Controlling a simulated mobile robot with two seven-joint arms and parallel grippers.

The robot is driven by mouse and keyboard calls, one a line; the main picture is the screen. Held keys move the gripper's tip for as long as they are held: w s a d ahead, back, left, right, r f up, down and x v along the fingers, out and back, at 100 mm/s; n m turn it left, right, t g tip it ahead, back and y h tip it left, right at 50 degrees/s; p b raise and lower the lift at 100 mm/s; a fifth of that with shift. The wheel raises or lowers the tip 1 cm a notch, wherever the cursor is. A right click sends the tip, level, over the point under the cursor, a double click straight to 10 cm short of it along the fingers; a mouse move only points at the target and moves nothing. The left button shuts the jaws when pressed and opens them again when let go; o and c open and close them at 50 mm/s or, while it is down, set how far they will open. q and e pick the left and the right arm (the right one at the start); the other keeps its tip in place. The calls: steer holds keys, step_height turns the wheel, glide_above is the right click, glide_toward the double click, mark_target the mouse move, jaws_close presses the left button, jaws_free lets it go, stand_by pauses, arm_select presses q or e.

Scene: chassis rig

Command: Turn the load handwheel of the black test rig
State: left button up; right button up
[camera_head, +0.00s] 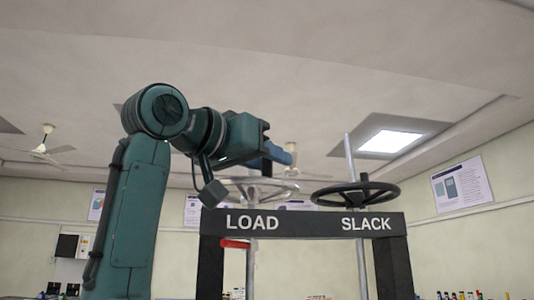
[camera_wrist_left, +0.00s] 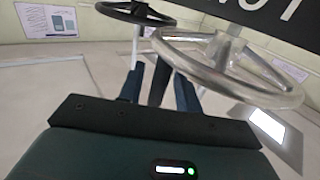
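The black test rig (camera_head: 310,224) has a crossbar lettered LOAD and SLACK. The load handwheel (camera_head: 233,186) is silver, spoked, and sits above the LOAD lettering, partly behind my left arm. It shows large in the left wrist view (camera_wrist_left: 225,68), at upper right. My left gripper (camera_head: 284,155) is just above and behind this wheel's rim in the head view. In the left wrist view its two blue fingers (camera_wrist_left: 158,78) are apart, with the silver rim beyond their tips and to the right. I see no grip on the rim. My right gripper is not in view.
The black slack handwheel (camera_head: 354,194) is on the right, around a tall silver screw (camera_head: 350,158). A red handle (camera_head: 235,244) sticks out below the LOAD lettering. Several small items line the bottom right.

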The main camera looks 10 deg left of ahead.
arm_select(q)
steer(key=shift+c, duration=0.4)
jaws_close()
